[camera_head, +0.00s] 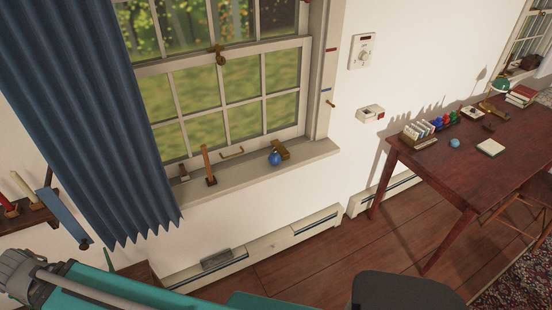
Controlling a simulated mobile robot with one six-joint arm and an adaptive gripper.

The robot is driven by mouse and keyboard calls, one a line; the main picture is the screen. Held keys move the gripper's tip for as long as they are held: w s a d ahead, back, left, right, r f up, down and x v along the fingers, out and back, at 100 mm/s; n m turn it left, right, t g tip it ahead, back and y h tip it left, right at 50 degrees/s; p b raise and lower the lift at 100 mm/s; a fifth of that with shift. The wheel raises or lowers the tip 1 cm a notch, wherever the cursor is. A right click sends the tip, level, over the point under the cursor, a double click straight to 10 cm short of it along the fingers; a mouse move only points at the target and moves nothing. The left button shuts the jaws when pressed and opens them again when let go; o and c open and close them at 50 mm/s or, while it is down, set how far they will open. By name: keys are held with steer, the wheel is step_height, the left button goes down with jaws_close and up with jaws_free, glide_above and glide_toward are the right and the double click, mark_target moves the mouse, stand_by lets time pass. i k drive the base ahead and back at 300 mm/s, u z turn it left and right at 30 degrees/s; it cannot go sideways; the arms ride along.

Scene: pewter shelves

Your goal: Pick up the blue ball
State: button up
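A small light-blue ball (454,142) rests on the dark red-brown desk (448,172) at the right, near the desk's front left part. It lies apart from the cream block or pad to its right. A darker blue round object (274,159) sits on the windowsill (240,172); it looks like a ball or a round bottle, too small to tell. My teal and grey arm parts show at the lower left. My gripper's fingers are not visible, and both blue objects are apart from my arm.
The desk also holds a rack of cards (419,132), several small coloured items, a cream pad (491,148), books (520,96) and a green lamp (500,86). A blue curtain (85,110) hangs at left. Wooden floor (320,255) is open between window wall and desk.

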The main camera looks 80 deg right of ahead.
mark_target(274, 159)
steer(key=z, duration=0.05)
steer(key=k, duration=2)
steer(key=z, duration=1.15)
steer(key=i, duration=1)
steer(key=u, duration=0.05)
